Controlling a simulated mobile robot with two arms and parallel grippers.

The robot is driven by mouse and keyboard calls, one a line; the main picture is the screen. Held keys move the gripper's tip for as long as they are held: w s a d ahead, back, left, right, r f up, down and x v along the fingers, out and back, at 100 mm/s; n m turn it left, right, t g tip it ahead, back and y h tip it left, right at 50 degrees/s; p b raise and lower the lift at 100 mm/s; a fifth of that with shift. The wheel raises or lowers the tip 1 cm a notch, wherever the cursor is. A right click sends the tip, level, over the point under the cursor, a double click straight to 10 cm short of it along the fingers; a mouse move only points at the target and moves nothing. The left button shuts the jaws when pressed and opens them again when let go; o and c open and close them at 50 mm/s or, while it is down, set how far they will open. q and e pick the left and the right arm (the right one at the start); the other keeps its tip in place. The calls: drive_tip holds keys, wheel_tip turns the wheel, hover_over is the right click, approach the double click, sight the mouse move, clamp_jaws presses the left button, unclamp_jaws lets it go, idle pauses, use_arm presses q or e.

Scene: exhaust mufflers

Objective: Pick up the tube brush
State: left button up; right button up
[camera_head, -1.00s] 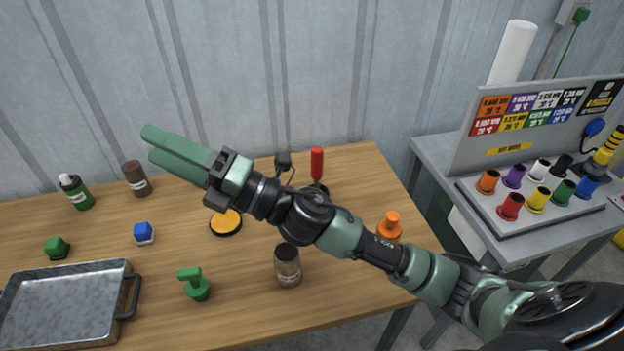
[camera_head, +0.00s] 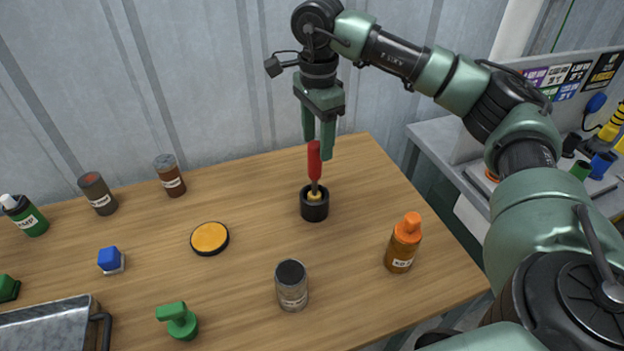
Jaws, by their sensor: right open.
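The tube brush (camera_head: 314,162) has a red handle and stands upright in a small black cup (camera_head: 314,206) at the back right of the wooden table. Its lower end is hidden inside the cup. My right gripper (camera_head: 319,150) points down over the brush, its two green fingers open. The fingertips are at the height of the red handle's top, and I cannot tell whether they touch it. My left gripper is not in view.
An orange disc (camera_head: 209,238), a green stamp-like piece (camera_head: 178,320) and a metal tray (camera_head: 45,325) lie left. The table (camera_head: 250,210) around the cup is clear.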

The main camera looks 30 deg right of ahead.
sight(314, 164)
drive_tip(key=f, duration=0.2)
drive_tip(key=f+p, duration=0.2)
drive_tip(key=f, duration=0.1)
drive_tip(key=shift+a+f, duration=0.3)
drive_tip(key=shift+f, duration=0.05)
drive_tip(key=shift+w+f, duration=0.1)
drive_tip(key=shift+f, duration=0.5)
clamp_jaws()
